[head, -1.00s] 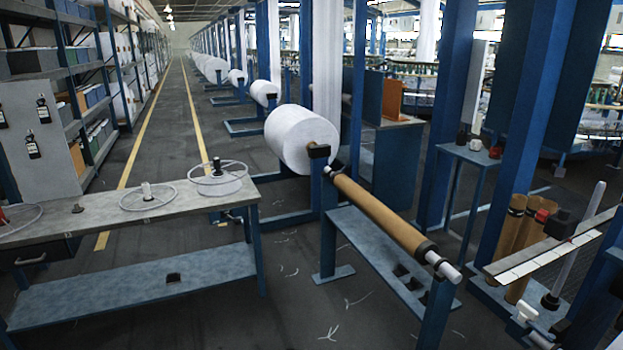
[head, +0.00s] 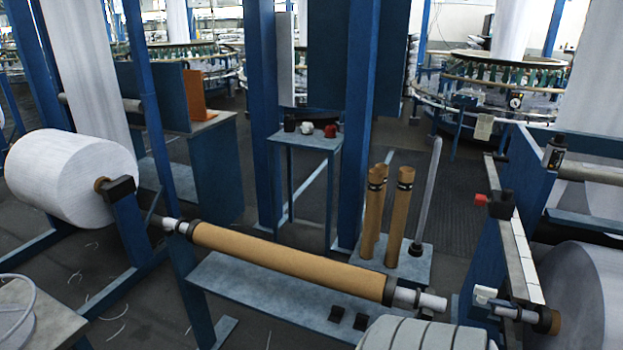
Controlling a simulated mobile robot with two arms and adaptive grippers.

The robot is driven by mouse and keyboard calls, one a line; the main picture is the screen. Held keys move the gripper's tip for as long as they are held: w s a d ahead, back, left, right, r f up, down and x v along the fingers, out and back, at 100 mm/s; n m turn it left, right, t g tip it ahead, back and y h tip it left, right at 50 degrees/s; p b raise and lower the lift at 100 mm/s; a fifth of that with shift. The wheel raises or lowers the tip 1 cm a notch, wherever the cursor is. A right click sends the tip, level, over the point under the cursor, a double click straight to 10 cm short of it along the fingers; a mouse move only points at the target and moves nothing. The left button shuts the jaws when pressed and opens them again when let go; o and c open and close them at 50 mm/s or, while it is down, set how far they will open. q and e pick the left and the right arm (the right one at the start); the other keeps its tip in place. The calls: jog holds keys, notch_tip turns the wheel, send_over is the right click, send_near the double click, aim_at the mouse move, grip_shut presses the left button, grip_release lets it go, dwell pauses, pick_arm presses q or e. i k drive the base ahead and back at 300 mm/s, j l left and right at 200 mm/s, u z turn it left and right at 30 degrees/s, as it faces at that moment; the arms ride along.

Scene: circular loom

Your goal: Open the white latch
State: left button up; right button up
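A small white latch (head: 485,294) sits at the lower right of the head view, beside a white shaft end (head: 510,313) on the blue loom frame (head: 490,255). Whether the latch is open or shut I cannot tell at this size. Neither of my grippers is in view.
A brown roll on a bar (head: 290,262) spans the middle, above a low grey shelf (head: 225,283). Upright brown tubes (head: 402,215) stand behind it. A big white roll (head: 70,180) is at left, another (head: 585,300) at right. A pale ribbed shape fills the bottom edge.

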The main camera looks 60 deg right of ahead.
aim_at(485, 295)
jog(key=z, duration=0.45)
jog(key=i+z, duration=0.15)
jog(key=z, duration=0.25)
jog(key=j+z, duration=0.1)
jog(key=z, duration=0.35)
jog(key=i+j+z, duration=0.1)
jog(key=z, duration=0.3)
jog(key=j+z, duration=0.1)
jog(key=z, duration=0.35)
